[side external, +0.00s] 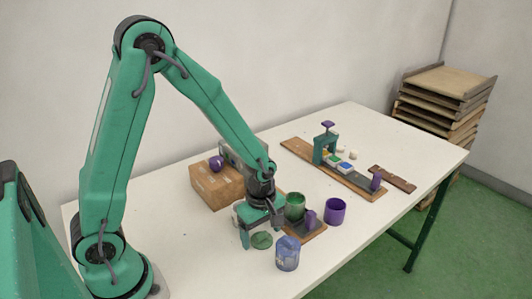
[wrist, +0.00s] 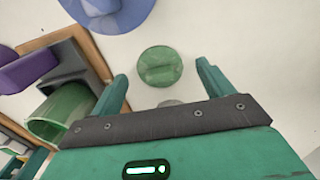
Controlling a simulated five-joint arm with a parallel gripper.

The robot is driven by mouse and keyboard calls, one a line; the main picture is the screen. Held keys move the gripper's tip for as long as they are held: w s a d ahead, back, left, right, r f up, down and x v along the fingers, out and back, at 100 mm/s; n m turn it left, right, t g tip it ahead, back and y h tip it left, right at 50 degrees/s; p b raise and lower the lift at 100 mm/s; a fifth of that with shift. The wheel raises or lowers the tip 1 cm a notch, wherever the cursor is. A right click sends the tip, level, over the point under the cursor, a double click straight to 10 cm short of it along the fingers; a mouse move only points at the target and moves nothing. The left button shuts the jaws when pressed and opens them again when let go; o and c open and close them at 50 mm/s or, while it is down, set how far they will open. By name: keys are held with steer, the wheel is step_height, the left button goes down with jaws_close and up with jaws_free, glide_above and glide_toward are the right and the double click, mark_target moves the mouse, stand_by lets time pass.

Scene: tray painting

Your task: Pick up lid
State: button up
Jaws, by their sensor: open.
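The lid (side external: 262,240) is a flat green disc with a raised bar across it, lying on the white table. In the wrist view the lid (wrist: 160,66) shows ahead of the fingertips, roughly centred between them. My gripper (side external: 262,231) is open and empty, low over the table with its fingers near the lid; I cannot tell the exact height. The gripper's two fingers (wrist: 162,73) stand left and right of the lid in the wrist view, without visible contact. A green cup (side external: 294,206) stands just behind my gripper on a wooden base.
A purple cup (side external: 335,211) stands to the right. A cardboard box (side external: 213,187) is behind my gripper. A long board (side external: 359,184) with coloured blocks lies farther back. The table's front left is clear.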

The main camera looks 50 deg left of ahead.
steer(key=shift+f, duration=0.35)
steer(key=shift+c, duration=0.2)
steer(key=c, duration=1)
